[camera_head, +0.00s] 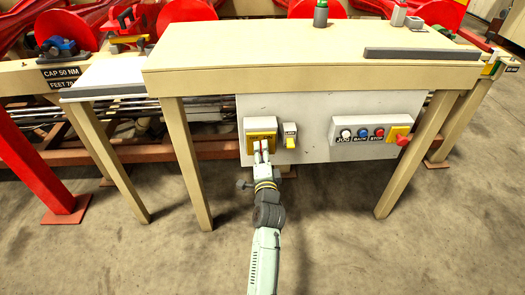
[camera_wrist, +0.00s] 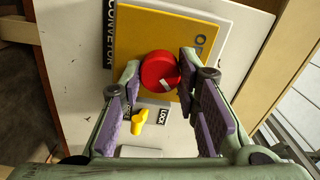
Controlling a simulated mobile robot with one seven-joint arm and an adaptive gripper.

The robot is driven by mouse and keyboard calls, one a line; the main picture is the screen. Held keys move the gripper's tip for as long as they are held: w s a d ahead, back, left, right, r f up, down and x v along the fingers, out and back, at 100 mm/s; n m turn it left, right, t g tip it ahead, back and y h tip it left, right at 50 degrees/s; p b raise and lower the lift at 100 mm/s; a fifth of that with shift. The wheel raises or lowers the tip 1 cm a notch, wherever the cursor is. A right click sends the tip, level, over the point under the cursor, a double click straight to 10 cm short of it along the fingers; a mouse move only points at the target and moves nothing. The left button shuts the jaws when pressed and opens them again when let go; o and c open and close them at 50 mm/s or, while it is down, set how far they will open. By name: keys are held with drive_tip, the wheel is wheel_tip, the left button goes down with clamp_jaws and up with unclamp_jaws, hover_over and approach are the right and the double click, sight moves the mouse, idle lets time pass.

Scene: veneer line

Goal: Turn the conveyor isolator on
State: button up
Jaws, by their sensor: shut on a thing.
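The conveyor isolator is a yellow plate (camera_head: 262,123) on the white panel under the table; it also shows in the wrist view (camera_wrist: 150,32) beside a dark "CONVEYOR" label. Its round red knob (camera_wrist: 158,72) has a short white mark near its lower right edge. My gripper (camera_head: 261,150) reaches the plate from the front. In the wrist view, the purple-padded fingers of my gripper (camera_wrist: 160,78) stand on either side of the knob and are shut on it. The fingers hide the knob's sides. Part of the plate's lettering, starting with "O", is hidden.
A yellow key-shaped piece (camera_wrist: 139,122) by a "LOCK" label sits close beside the isolator. A button box (camera_head: 370,133) with JOG, BACK and STOP buttons and a red knob is further right. Table legs (camera_head: 187,165) flank the panel; the floor in front is clear.

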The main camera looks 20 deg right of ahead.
idle(0.4)
drive_tip(key=o, duration=1.2)
drive_tip(key=v, duration=0.7)
drive_tip(key=shift+s+a, duration=0.1)
drive_tip(key=shift+s, duration=0.2)
